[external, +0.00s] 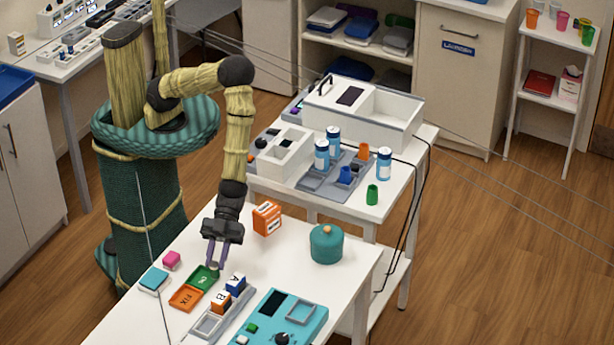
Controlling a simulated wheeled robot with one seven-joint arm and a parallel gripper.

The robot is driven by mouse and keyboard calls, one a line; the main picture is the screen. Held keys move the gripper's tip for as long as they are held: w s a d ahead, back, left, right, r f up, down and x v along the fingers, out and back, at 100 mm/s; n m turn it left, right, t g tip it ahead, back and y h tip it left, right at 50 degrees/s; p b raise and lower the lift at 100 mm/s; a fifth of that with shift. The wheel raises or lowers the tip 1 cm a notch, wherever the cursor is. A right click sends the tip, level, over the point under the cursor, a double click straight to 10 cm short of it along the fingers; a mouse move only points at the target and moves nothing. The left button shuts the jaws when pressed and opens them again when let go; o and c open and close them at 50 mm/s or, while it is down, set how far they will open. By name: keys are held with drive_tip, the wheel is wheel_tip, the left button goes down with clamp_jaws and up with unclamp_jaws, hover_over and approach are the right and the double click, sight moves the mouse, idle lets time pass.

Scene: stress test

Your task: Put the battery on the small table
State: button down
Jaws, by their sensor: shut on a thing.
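My gripper (216,264) points down over the green tray (201,280) on the front white table (300,214). Its purple fingers are close together on a small pale thing at their tips, too small and covered to name. I cannot tell which thing is the battery. Blue-and-white cylinders stand on the middle table: two (333,139) (321,155) by a grey tray and one (384,163) to the right. A small white table (552,102) with cups on top stands at the far right.
An orange tray (186,299), blue and orange lettered blocks (235,285) (220,302) and a teal panel (311,322) lie near my gripper. An orange box (266,218) and a teal pot (326,245) stand behind. The table between box and pot is clear.

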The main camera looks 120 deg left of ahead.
drive_tip(key=shift+f, duration=0.35)
drive_tip(key=shift+f, duration=2.05)
drive_tip(key=shift+f, duration=0.25)
drive_tip(key=c, duration=1.5)
unclamp_jaws()
drive_tip(key=shift+r, duration=0.1)
